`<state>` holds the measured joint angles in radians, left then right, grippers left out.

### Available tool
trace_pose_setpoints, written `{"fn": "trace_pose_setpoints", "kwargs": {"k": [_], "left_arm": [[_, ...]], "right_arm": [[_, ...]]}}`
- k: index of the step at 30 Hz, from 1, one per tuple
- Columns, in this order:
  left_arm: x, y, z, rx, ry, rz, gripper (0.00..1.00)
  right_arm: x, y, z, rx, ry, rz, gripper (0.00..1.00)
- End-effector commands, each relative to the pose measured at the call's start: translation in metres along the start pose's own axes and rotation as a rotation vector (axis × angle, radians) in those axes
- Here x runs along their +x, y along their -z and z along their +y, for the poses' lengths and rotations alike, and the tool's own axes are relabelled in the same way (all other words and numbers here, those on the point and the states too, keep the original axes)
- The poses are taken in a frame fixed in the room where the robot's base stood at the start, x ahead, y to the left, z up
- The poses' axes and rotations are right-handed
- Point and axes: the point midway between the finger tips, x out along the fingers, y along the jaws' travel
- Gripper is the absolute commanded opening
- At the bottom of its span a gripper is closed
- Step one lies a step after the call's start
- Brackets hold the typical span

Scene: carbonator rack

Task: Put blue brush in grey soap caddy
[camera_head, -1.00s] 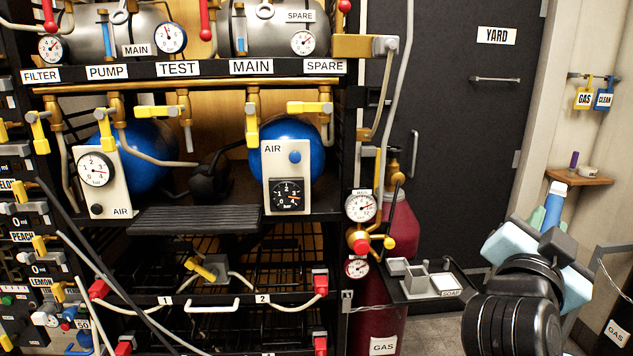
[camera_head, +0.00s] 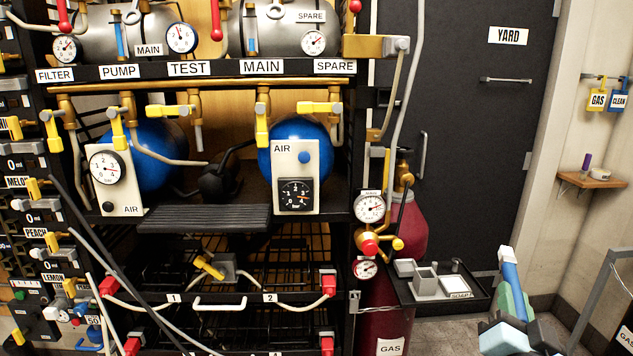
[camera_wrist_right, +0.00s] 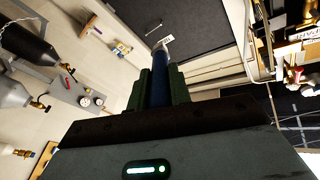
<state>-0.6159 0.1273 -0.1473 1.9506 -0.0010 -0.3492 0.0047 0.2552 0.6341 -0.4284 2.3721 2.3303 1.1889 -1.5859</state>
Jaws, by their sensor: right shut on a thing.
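The blue brush (camera_head: 510,271) is upright with a slight tilt at the lower right of the head view, its pale end up. My right gripper (camera_head: 514,300) is shut on it, with green fingers on both sides. The wrist view shows the blue brush (camera_wrist_right: 160,82) between the fingers of the right gripper (camera_wrist_right: 161,92). The grey soap caddy (camera_head: 426,281) stands on a small black shelf marked SOAP, left of my right gripper, with a clear gap between. The brush's lower end is hidden. My left gripper is not in view.
The black shelf (camera_head: 481,303) sticks out right of the rack, beside a dark red gas cylinder (camera_head: 408,230). Gauges and a brass valve (camera_head: 370,247) sit close to its left. A grey frame (camera_head: 597,290) stands at the far right. The dark door (camera_head: 460,150) is behind.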

Motion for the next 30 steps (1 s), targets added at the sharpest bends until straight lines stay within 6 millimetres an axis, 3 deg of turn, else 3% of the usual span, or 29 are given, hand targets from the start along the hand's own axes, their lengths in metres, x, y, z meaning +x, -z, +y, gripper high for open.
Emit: {"fn": "trace_pose_setpoints", "kwargs": {"k": [8,18,30], "left_arm": [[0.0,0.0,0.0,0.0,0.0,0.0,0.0],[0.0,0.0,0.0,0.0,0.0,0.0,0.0],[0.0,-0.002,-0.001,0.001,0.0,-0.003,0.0]], "right_arm": [[-0.013,-0.021,-0.026,0.009,0.02,-0.014,0.0],[-0.032,-0.039,-0.073,0.015,0.056,-0.03,0.0],[-0.035,-0.04,-0.08,0.011,0.063,-0.031,0.0]]}}
